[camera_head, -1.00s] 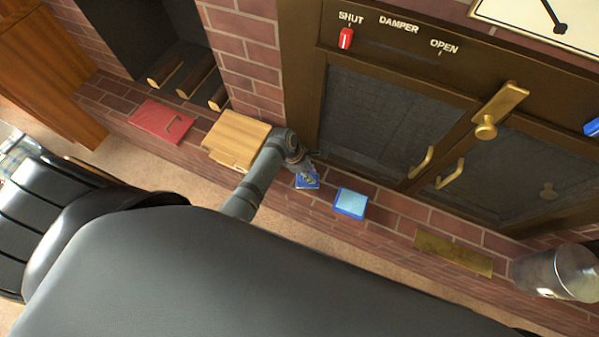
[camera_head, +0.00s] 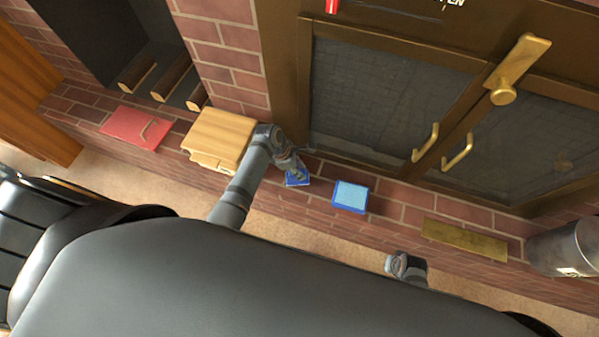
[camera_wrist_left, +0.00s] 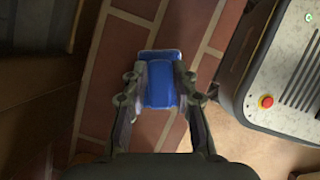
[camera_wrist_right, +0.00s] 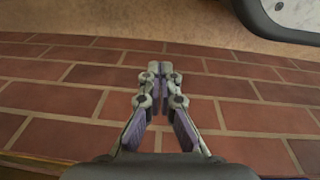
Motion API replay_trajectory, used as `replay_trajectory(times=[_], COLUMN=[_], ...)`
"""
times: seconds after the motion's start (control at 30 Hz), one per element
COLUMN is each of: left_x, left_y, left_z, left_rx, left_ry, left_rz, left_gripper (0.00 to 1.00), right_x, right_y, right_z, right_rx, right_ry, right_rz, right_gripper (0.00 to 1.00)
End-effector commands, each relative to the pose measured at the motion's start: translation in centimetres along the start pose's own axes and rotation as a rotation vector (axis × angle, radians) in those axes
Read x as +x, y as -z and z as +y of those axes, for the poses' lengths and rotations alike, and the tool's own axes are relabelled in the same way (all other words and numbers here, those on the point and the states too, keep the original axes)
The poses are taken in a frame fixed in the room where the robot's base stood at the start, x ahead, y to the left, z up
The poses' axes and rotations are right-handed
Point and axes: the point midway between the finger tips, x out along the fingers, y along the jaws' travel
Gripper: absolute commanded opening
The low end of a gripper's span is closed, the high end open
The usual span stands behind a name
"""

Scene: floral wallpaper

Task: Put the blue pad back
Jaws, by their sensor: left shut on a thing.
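My left gripper (camera_head: 297,172) is shut on a blue pad (camera_head: 299,181), low over the brick ledge. In the left wrist view the blue pad (camera_wrist_left: 161,83) sits between the two fingers, with a wider blue part beyond the fingertips. I cannot tell whether it touches the bricks. A blue box-like thing with a light-blue top (camera_head: 350,196) stands on the ledge just to the right, apart from the gripper. Part of my right arm (camera_head: 407,266) shows at the ledge's front edge. In the right wrist view my right gripper (camera_wrist_right: 160,70) is shut and empty over bricks.
A wooden box (camera_head: 220,137) stands left of my left gripper, and a red flat thing (camera_head: 136,129) lies farther left. A brass plate (camera_head: 464,239) and a metal canister (camera_head: 566,248) are at the right. Fireplace doors with brass handles (camera_head: 457,152) rise behind the ledge.

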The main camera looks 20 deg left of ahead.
Motion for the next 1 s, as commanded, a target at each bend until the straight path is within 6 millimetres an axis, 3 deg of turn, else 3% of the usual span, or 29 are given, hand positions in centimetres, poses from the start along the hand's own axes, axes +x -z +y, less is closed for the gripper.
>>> replay_trajectory(times=[0.37,0.4,0.53,0.83,1.0], left_x=[0.3,0.3,0.3,0.2,-1.6], left_y=[0.1,0.1,0.1,0.1,0.0], left_z=[0.0,0.0,0.0,0.0,0.1], left_rx=[-0.001,-0.001,-0.001,-0.001,0.000], left_ry=[0.000,0.001,0.000,0.000,-0.002], left_rz=[0.001,0.001,0.001,0.000,0.000], left_gripper=[0.00,0.33,0.50,0.50,0.50], right_x=[-0.8,-0.8,-0.8,-0.8,0.5], right_y=[0.6,0.6,0.6,0.6,-0.6], right_z=[-0.2,-0.2,-0.2,-0.2,0.2], right_rx=[0.000,0.000,0.000,0.000,0.000], right_ry=[0.004,0.004,0.004,0.004,-0.004], right_rz=[-0.001,-0.001,-0.001,-0.001,-0.002], right_gripper=[0.00,0.00,0.00,0.00,0.00])
